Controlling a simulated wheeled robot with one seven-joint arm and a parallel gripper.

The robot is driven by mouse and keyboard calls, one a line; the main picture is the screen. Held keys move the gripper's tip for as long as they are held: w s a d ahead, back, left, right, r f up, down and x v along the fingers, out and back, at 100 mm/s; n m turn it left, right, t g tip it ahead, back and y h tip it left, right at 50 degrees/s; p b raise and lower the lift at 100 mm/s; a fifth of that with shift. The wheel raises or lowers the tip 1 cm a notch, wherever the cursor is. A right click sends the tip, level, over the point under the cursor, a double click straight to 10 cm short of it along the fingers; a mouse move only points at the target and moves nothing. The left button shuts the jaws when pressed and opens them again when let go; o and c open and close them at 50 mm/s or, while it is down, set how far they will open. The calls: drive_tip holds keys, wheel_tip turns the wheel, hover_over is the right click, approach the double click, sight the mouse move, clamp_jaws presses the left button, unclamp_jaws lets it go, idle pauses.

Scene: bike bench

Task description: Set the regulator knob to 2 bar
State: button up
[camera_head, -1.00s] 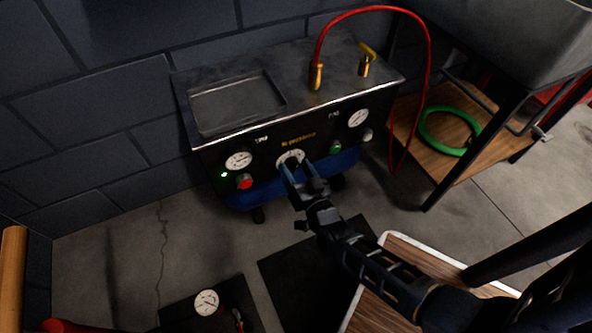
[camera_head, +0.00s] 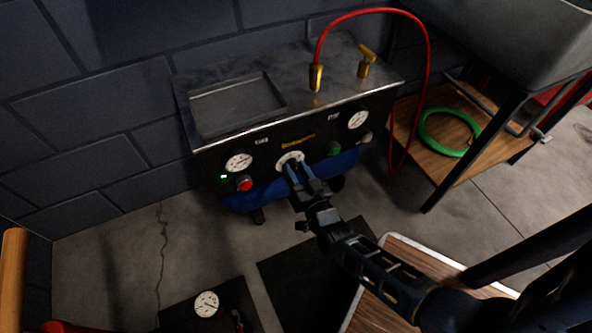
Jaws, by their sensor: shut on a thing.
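The compressor unit (camera_head: 215,146) stands against the wall with a black front panel. The regulator knob sits at the middle of the panel, and its pale dial plate (camera_head: 288,158) shows around it. My gripper (camera_head: 293,171) is shut on the knob, its fingers hiding most of it. The knob's pointer and the scale marks cannot be read. A left gauge (camera_head: 239,162) and a right gauge (camera_head: 358,119) with white faces are on the panel; their readings are too small to tell.
A red button (camera_head: 244,183) and a green button (camera_head: 335,149) flank the knob. A red hose (camera_head: 429,65) arches from a brass fitting (camera_head: 316,77) on top. A wooden shelf with a green hose ring (camera_head: 425,131) stands at right. A pump gauge (camera_head: 206,304) is on the floor.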

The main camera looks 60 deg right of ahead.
drive_tip(key=shift+r+n+p, duration=0.2)
drive_tip(key=shift+n+p, duration=0.25)
drive_tip(key=shift+n, duration=0.55)
drive_tip(key=shift+a+f+n, duration=0.1)
drive_tip(key=shift+f+n, duration=0.05)
drive_tip(key=shift+n, duration=0.55)
drive_tip(key=o, duration=1)
drive_tip(key=shift+o, duration=0.2)
drive_tip(key=p+v, duration=0.1)
drive_tip(key=v, duration=0.6)
drive_tip(key=shift+s+a+p, duration=0.25)
drive_tip(key=shift+s+p, duration=0.05)
drive_tip(key=shift+p, duration=0.05)
